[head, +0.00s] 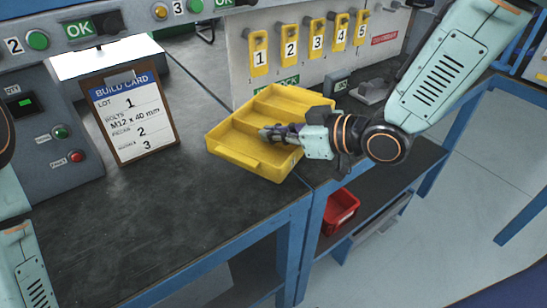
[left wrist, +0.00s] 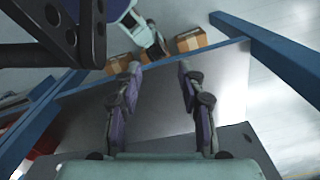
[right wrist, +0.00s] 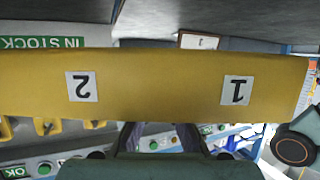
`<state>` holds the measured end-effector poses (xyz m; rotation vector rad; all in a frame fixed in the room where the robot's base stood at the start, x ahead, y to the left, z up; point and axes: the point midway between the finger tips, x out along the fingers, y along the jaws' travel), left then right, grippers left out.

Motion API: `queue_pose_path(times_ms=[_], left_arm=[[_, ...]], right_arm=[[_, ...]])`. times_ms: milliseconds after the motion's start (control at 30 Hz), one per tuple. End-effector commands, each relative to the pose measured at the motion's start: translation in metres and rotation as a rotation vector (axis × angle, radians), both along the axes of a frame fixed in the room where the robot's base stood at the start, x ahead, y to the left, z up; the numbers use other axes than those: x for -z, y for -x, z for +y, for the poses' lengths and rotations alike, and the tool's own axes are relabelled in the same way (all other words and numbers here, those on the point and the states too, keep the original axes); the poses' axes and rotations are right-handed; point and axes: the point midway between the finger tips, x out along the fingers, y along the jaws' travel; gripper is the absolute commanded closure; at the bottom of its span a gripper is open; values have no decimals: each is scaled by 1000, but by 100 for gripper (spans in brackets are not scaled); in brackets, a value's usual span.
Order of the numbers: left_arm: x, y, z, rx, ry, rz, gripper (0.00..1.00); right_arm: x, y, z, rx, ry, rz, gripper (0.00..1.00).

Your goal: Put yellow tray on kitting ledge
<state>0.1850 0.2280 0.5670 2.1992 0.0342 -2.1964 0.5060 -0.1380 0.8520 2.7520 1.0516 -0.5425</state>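The yellow tray (head: 240,152), with divided compartments, is at the bench's right corner in the head view. My right gripper (head: 270,132) reaches over its right wall and appears shut on it. In the right wrist view the tray's wall (right wrist: 155,88), labelled 2 and 1, spans the picture upside down and hides my fingertips. Background shows beneath the tray there, so it seems held above the bench. My left gripper (left wrist: 157,75) is open and empty in the left wrist view. I cannot make out which surface is the kitting ledge.
A build card (head: 133,116) stands on the dark bench (head: 150,225) left of the tray. Numbered yellow tags (head: 258,52) hang on the panel behind. A red bin (head: 340,212) is on the lower shelf. The bench front is clear.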

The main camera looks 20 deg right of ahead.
Motion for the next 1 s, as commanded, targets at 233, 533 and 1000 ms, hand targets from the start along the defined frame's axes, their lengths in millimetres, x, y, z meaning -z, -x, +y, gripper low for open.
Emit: queue_pose_path(times_ms=[233, 533, 1000], left_arm=[[13, 0, 0, 0, 0, 1, 60], [35, 0, 0, 0, 0, 1, 60], [33, 0, 0, 0, 0, 1, 60]], right_arm=[[23, 0, 0, 0, 0, 0, 100], [59, -2, 1, -1, 1, -1, 100], [58, -3, 1, 0, 1, 2, 77]])
